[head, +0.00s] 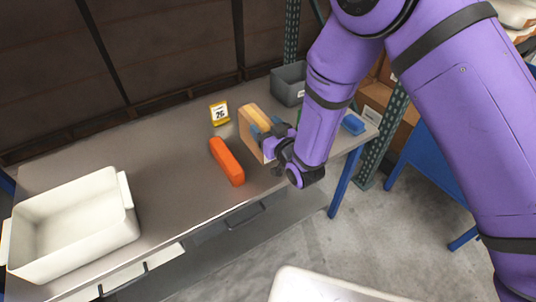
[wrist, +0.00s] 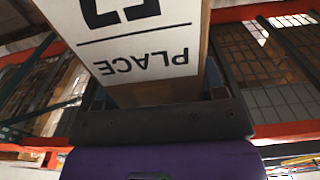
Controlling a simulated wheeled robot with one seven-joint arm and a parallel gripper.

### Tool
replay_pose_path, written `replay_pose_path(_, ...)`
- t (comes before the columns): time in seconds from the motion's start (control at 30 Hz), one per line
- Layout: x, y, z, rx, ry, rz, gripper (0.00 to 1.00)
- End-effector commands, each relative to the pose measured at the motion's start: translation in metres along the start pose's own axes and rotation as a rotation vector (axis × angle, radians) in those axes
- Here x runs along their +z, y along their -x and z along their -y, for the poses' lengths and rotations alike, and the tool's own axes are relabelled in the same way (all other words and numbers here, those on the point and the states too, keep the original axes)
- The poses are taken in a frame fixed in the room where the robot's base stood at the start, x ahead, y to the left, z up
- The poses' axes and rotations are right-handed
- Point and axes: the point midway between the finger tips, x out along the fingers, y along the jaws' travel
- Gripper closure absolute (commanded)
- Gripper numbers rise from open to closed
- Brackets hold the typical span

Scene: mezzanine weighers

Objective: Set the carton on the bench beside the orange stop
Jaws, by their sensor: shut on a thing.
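The carton (head: 251,132) is a tan box with a lighter top, upright at the right part of the bench (head: 169,150). My gripper (head: 268,136) is shut on the carton from its right side. In the wrist view the carton (wrist: 140,35) fills the top middle, with a white label reading PLACE upside down. The orange stop (head: 227,161) is a long block lying on the bench just left of the carton, with a narrow gap between them. I cannot tell whether the carton's base touches the bench; its lower right is partly hidden by my gripper.
A white tub (head: 122,225) stands at the bench's left. A yellow number sign (head: 219,113) stands behind the stop, and a grey bin (head: 287,85) at the back right. A small blue object (head: 353,124) lies at the right end. The bench middle is clear.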

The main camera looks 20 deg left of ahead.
Motion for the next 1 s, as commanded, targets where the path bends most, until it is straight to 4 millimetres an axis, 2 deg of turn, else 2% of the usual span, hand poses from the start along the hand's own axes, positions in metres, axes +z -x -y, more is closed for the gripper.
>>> replay_pose_path(0.2, 0.035, 0.000, 0.001, -0.001, 0.001, 0.002, 0.95)
replay_pose_path(0.3, 0.046, 0.000, 0.001, -0.001, 0.001, 0.000, 0.95)
replay_pose_path(0.57, 0.061, 0.000, 0.000, 0.000, 0.000, 0.000, 0.95)
replay_pose_path(0.8, 0.091, 0.000, 0.000, -0.001, 0.001, 0.001, 0.95)
replay_pose_path(1.0, 0.094, 0.000, 0.000, 0.000, 0.001, -0.003, 0.95)
